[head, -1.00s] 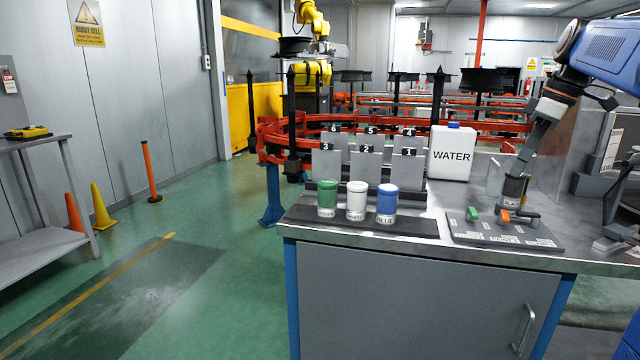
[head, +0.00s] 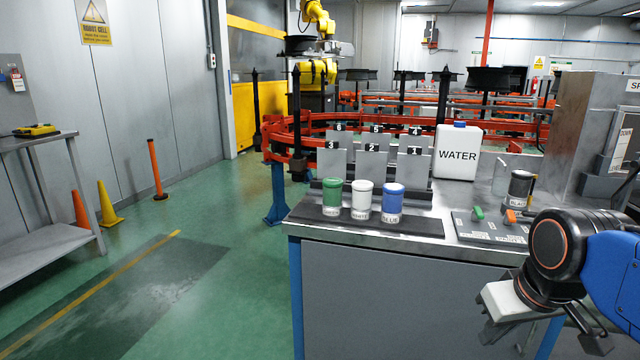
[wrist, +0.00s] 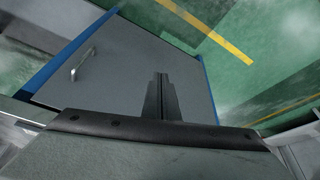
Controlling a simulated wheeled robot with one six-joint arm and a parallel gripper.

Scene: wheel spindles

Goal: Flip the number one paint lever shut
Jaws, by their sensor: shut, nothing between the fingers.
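The paint lever panel (head: 477,231) lies on the bench top at right in the head view. A green-handled lever (head: 478,212) stands at its left and an orange-handled lever (head: 510,217) in the middle. My arm covers the panel's right part. The panel labels are too small to read, so I cannot tell which lever is number one. My gripper (wrist: 160,95) is shut and empty in the wrist view. It points down in front of the bench's grey door, away from the levers. In the head view my wrist is low at the right, before the bench.
Green, white and blue paint cups (head: 361,201) stand on a dark mat. A dark cup (head: 520,188) stands behind the panel. A white water jug (head: 458,152) and numbered plates (head: 372,166) are further back. The bench's front edge (head: 370,239) lies between my gripper and the panel.

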